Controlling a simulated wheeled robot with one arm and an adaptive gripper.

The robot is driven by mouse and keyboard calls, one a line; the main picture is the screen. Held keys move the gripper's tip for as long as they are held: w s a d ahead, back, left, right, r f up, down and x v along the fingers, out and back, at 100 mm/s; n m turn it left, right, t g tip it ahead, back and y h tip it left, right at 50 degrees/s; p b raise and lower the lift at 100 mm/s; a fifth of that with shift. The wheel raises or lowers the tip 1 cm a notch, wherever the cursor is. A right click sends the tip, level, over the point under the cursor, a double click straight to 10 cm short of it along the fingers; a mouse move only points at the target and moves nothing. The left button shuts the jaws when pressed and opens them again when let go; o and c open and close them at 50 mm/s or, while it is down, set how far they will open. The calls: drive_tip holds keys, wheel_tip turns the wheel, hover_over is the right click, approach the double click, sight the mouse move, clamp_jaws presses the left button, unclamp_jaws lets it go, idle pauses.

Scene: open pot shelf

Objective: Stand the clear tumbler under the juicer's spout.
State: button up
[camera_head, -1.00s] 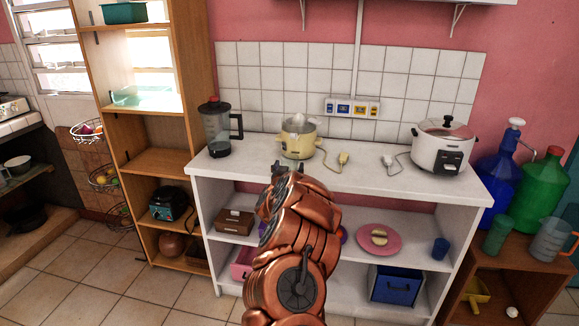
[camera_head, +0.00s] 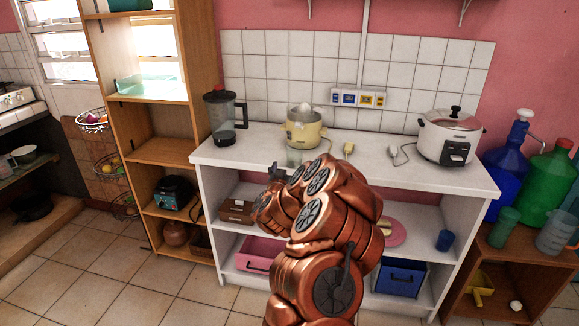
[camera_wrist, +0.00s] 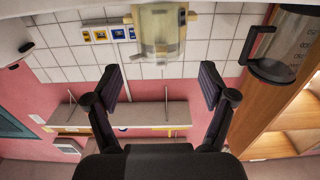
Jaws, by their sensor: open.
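The cream juicer (camera_head: 304,132) stands on the white counter; its spout is too small to make out. The clear tumbler (camera_head: 294,157) shows faintly on the counter in front of the juicer's left part. In the upside-down wrist view the tumbler (camera_wrist: 158,34) overlaps the cream juicer, just ahead of my fingertips and centred between them. My gripper (camera_wrist: 161,82) is open with nothing between its fingers. In the head view my gripper (camera_head: 279,172) is low at the counter's front edge, partly hidden by my copper arm. I cannot tell if the tumbler is exactly under the spout.
A blender (camera_head: 222,118) stands left of the juicer, and a white rice cooker (camera_head: 449,136) stands to the right. Two loose plugs and cords lie between juicer and cooker. A tall wooden shelf (camera_head: 166,152) borders the counter on the left. The counter's middle right is fairly clear.

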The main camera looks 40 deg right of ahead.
drive_tip(key=shift+s+a, duration=0.35)
drive_tip(key=shift+a, duration=0.2)
drive_tip(key=w+a+r+n+t+y, duration=0.25)
drive_tip(key=w+a+y, duration=0.2)
drive_tip(key=a, duration=0.65)
drive_tip(key=w+a+r+n+t+y, duration=0.25)
drive_tip(key=a+y, duration=0.25)
drive_tip(key=a, duration=0.5)
drive_tip(key=s+a+n+g+y, duration=0.2)
drive_tip(key=s+a+y, duration=0.1)
drive_tip(key=a, duration=0.6)
drive_tip(key=s+a+n+g+y, duration=0.2)
drive_tip(key=s+a+n+y, duration=0.15)
drive_tip(key=a, duration=0.45)
drive_tip(key=s+a+f+n+g+y, duration=0.1)
drive_tip(key=s+a+g, duration=0.25)
drive_tip(key=s, duration=0.55)
drive_tip(key=s+a+f+n+g, duration=0.1)
drive_tip(key=s+a+f+g, duration=0.2)
drive_tip(key=s, duration=0.6)
drive_tip(key=s+d+r+m+g+h, duration=0.1)
drive_tip(key=s+g, duration=0.5)
drive_tip(key=s, duration=1.9)
drive_tip(key=shift+s+d+g+h, duration=0.15)
drive_tip(key=shift+d+g+h, duration=0.2)
drive_tip(key=shift+d+h, duration=0.3)
